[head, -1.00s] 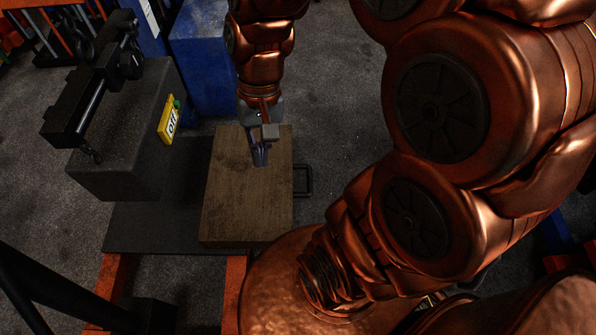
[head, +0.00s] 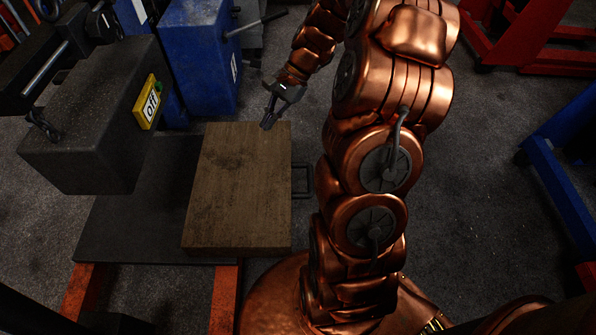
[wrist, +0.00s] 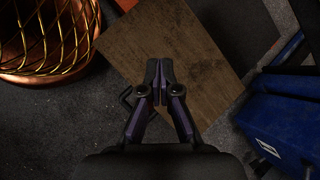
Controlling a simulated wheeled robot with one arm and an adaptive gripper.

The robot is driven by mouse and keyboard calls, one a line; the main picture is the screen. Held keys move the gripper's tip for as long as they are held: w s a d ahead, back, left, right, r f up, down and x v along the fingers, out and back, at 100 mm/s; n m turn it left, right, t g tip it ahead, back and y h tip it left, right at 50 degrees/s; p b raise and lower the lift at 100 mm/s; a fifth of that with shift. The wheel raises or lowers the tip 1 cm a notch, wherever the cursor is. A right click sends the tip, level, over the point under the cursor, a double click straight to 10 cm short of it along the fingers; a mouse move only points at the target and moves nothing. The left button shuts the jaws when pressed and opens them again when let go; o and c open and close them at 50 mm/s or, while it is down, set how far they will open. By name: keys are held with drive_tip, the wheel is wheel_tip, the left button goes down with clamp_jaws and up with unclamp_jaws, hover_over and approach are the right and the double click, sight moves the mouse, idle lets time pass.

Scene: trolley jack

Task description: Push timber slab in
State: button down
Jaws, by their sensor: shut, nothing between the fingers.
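The timber slab (head: 238,190) is a thick brown wooden board. It lies flat on a dark platform (head: 135,228), over the platform's right part, in the head view. A dark handle (head: 301,181) sticks out beside its right edge. My gripper (head: 266,125) is shut and empty, at the slab's far right corner. Its fingers point down toward the slab; I cannot tell whether they touch it. In the wrist view my shut fingertips (wrist: 160,66) overlap the slab (wrist: 195,50), and the handle shows to their left.
A dark grey block (head: 85,145) with a yellow "off" sign (head: 148,102) overhangs the platform left of the slab. A blue machine (head: 198,60) stands behind. Orange beams (head: 224,298) lie in front. Grey floor (head: 480,170) is open at the right.

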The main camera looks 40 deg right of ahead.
drive_tip(key=w+d+f+m+t+b, duration=0.2)
drive_tip(key=d+f+m+b, duration=0.4)
drive_tip(key=d+f, duration=0.7)
drive_tip(key=m+t+b, duration=0.3)
drive_tip(key=m+b, duration=0.2)
drive_tip(key=b, duration=0.3)
approach(310, 169)
wheel_tip(310, 169, up, 3)
drive_tip(key=b+x, duration=0.1)
drive_tip(key=x, duration=0.3)
drive_tip(key=b+x, duration=0.2)
drive_tip(key=x, duration=0.3)
drive_tip(key=shift+w+a+r, duration=0.2)
drive_tip(key=shift+a, duration=0.1)
drive_tip(key=shift+w+a+b, duration=0.7)
drive_tip(key=shift+a, duration=0.2)
drive_tip(key=shift+w+a+b, duration=0.65)
drive_tip(key=shift+w+a, duration=0.05)
drive_tip(key=shift+a, duration=0.25)
